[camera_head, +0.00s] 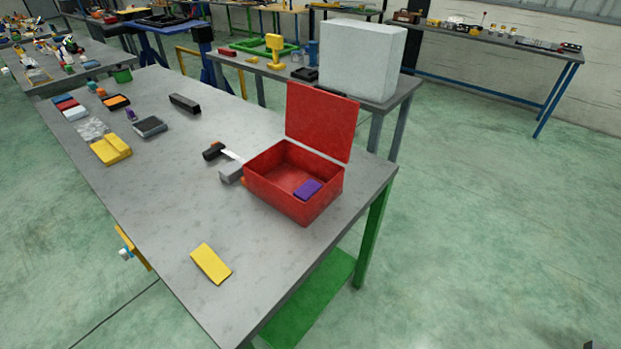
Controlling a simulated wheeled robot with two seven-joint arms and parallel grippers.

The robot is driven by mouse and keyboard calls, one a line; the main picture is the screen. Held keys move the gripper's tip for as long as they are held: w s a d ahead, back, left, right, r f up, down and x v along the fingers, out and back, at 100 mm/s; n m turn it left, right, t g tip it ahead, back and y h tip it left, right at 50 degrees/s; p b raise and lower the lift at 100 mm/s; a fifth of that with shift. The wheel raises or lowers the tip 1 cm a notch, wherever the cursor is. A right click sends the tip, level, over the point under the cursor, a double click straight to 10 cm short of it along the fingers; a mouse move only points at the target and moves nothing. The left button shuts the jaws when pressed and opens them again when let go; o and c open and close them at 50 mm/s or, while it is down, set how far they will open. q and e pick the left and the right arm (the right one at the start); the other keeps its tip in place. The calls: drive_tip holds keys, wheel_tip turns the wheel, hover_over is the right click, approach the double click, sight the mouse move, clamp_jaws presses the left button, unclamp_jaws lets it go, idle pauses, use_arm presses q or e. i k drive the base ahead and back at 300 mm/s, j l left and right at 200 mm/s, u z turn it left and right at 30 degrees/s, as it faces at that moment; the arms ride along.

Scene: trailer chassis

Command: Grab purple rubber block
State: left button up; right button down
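The purple rubber block (307,189) is a small flat purple piece. It lies inside the open red box (262,188), near the front right inner corner. The red box stands on the grey workbench (175,215) near its right edge, with its red lid (321,121) raised upright at the back. Neither of my grippers can be made out in the head view. A small dark piece shows at the bottom right edge, too little to identify.
A yellow flat block (211,264) lies at the bench's front. A dark-handled tool (213,151) and a grey block (231,173) sit left of the box. Several small items crowd the bench's far left. A large white block (361,60) stands on another table behind.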

sight(305, 192)
drive_tip(key=i+l+u, duration=0.2)
drive_tip(key=l, duration=0.15)
drive_tip(key=i+l+u, duration=0.15)
drive_tip(key=l, duration=0.25)
drive_tip(key=i+l+u, duration=0.2)
drive_tip(key=l, duration=0.25)
drive_tip(key=l+u, duration=0.2)
drive_tip(key=l, duration=0.2)
